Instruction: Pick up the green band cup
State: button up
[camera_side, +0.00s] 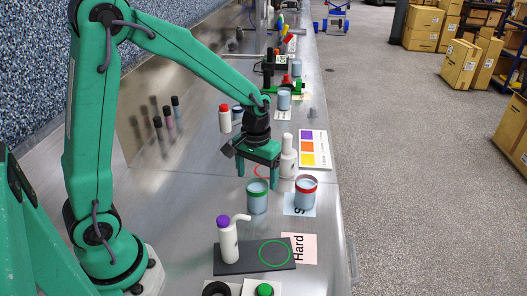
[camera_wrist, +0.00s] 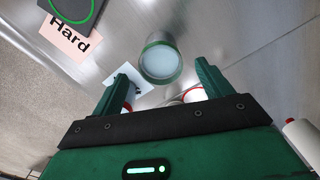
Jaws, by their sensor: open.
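The green band cup (camera_side: 257,198) is pale blue-grey with a green rim band and stands upright on the metal bench. My gripper (camera_side: 257,172) is above it, fingers pointing down, open and empty. In the wrist view the same cup (camera_wrist: 160,63) appears just beyond the gap between my two fingertips (camera_wrist: 163,72). The fingers are apart from each other, and no grip on the cup shows. The side view does not make clear whether the fingertips reach below the rim.
A red band cup (camera_side: 305,194) stands close right on a pale blue card. A white bottle (camera_side: 288,160) stands behind. In front are a purple-capped spout bottle (camera_side: 228,240), a dark plate (camera_side: 254,257) with a green ring, and a pink "Hard" card (camera_side: 299,248).

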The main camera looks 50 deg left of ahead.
jog(key=shift+f, duration=0.4)
jog(key=shift+f, duration=0.1)
jog(key=shift+f, duration=2.5)
jog(key=c, duration=1.1)
jog(key=shift+r, duration=0.2)
notch_tip(320, 180, up, 10)
jog(key=shift+f, duration=0.15)
